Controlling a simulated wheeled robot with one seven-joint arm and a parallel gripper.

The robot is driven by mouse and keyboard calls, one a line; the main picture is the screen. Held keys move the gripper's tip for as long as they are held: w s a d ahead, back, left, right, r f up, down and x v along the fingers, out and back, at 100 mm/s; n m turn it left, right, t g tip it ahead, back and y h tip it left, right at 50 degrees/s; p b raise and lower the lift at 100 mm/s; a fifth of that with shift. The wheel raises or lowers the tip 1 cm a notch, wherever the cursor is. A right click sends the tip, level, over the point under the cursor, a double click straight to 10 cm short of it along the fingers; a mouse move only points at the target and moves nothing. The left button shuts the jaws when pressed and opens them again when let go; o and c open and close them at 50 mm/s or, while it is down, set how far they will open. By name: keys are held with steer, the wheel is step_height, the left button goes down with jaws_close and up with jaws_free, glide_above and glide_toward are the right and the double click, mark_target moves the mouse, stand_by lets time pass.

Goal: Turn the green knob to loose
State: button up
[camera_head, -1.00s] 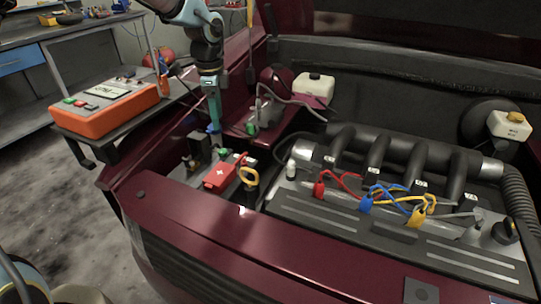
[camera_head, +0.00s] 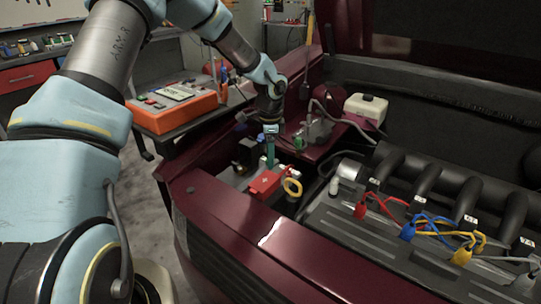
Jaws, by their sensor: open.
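A small green knob (camera_head: 270,164) sits on the battery in the front left corner of the engine bay, behind a red terminal cover (camera_head: 265,183). My gripper (camera_head: 270,148) points straight down above it, its narrow teal fingers at or just over the knob. The jaws are open and hold nothing I can see. The fingers partly hide the knob, so I cannot tell whether they touch it or stand around it. How far the knob is turned is too small to see.
A yellow ring (camera_head: 292,187) lies right of the red cover. A black part (camera_head: 245,153) stands close left of my fingers. Another green part (camera_head: 298,143) and a white-capped reservoir (camera_head: 365,110) are behind. An orange case (camera_head: 178,106) rests on a side table.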

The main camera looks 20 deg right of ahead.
steer(key=shift+f, duration=0.45)
jaws_close()
stand_by(0.3)
steer(key=shift+r, duration=0.1)
